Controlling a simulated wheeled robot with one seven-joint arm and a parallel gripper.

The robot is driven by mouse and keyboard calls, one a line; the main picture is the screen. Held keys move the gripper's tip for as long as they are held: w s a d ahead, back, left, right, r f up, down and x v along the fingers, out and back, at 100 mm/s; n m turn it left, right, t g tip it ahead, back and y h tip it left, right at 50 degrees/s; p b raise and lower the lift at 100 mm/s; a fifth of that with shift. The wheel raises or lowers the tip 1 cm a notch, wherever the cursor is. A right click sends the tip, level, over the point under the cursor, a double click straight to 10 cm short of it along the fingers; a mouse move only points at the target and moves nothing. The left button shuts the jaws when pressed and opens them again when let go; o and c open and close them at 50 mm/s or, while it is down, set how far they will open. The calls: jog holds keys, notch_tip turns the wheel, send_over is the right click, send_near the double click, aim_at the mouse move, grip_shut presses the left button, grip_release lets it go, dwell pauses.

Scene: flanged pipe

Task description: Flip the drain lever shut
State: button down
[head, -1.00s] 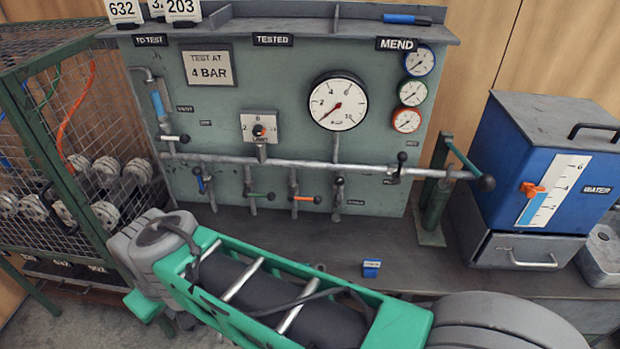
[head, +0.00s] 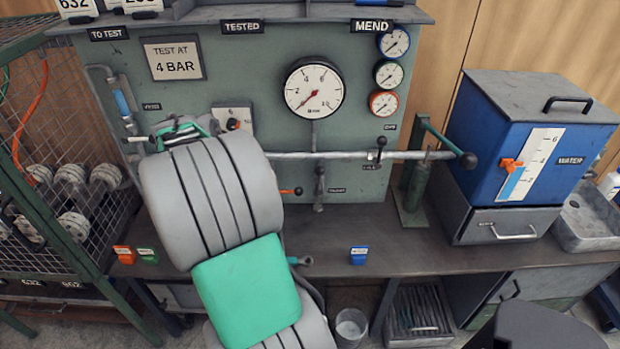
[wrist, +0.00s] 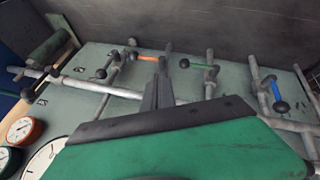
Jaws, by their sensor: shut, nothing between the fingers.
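My gripper (wrist: 161,68) is shut and empty in the wrist view. Its fingertips appear close to the orange lever (wrist: 147,58); I cannot tell whether they touch. The green lever (wrist: 200,65) and blue lever (wrist: 276,92) are to its right there, and a black-knobbed lever (wrist: 103,72) is to its left. In the head view the orange lever (head: 287,191) and a black-knobbed lever (head: 319,172) show below the main pipe (head: 335,155). My arm hides the blue and green levers and the fingertips there. The small labels are too blurred to tell which lever is the drain.
A large gauge (head: 314,90) and three small gauges are on the green panel (head: 230,75). A blue water tank (head: 500,140) stands at the right, and a wire cage (head: 50,130) at the left. The bench (head: 400,245) is mostly clear, with small coloured blocks near its front.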

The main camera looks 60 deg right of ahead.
aim_at(320, 179)
jog(key=s+d+f+m+g+h, duration=0.1)
jog(key=s+d+m+g, duration=0.1)
jog(key=s+d, duration=0.4)
jog(key=d, duration=0.3)
jog(key=shift+f, duration=0.35)
jog(key=s+d+f+p, duration=0.1)
jog(key=s+d+f, duration=0.3)
jog(key=d+f, duration=0.4)
jog(key=shift+s+d+p, duration=0.15)
jog(key=shift+p, duration=0.15)
